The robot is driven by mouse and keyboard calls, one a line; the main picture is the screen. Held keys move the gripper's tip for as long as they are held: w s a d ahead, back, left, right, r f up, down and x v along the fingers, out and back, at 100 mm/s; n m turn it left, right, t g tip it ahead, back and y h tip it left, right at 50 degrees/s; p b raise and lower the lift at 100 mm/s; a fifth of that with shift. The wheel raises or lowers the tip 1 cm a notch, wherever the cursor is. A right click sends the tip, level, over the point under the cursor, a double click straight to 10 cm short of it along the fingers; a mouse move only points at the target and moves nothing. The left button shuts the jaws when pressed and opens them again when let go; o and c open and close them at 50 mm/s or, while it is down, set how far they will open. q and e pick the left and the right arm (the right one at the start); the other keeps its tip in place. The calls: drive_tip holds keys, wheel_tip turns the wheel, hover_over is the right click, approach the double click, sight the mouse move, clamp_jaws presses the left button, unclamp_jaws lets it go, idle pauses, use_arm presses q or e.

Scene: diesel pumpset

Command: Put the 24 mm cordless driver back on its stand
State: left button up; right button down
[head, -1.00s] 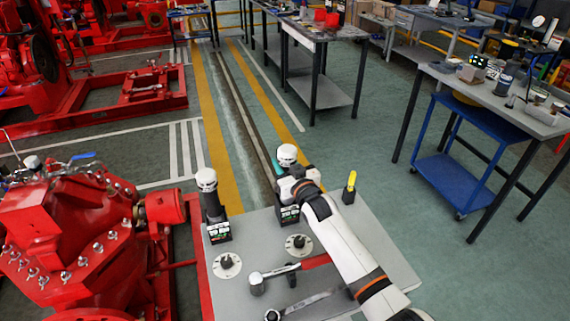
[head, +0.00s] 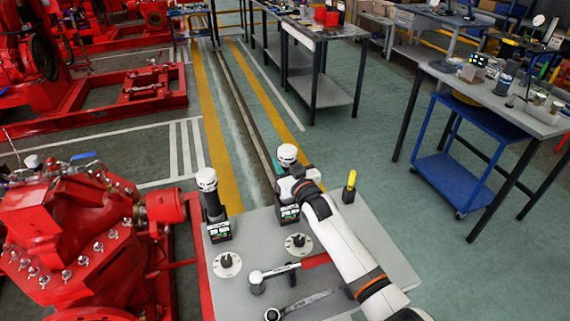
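Two cordless drivers with white round tops and dark bodies stand upright over a grey table. The left driver (head: 211,205) is on its own at the table's left edge. The right driver (head: 287,156) is at my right gripper (head: 290,187), which is at its upper body. The gripper and wrist hide part of that driver, and the finger gap cannot be seen. Each driver has a dark base with a label too small to read surely, so I cannot tell which is the 24 mm one. I cannot tell whether the right driver's base touches the surface. My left gripper is not in view.
A red pump machine (head: 75,240) stands close on the left.

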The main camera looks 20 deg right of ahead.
drive_tip(key=shift+f+b, duration=0.7)
drive_tip(key=shift+f, duration=0.15)
drive_tip(key=c, duration=0.9)
unclamp_jaws()
drive_tip(key=shift+o, duration=0.2)
drive_tip(key=shift+f, duration=0.15)
drive_tip(key=s+d, duration=0.1)
drive_tip(key=s, duration=1.1)
drive_tip(key=shift+d+r+b, duration=0.25)
drive_tip(key=shift+d+b, duration=0.1)
drive_tip(key=shift+b, duration=0.1)
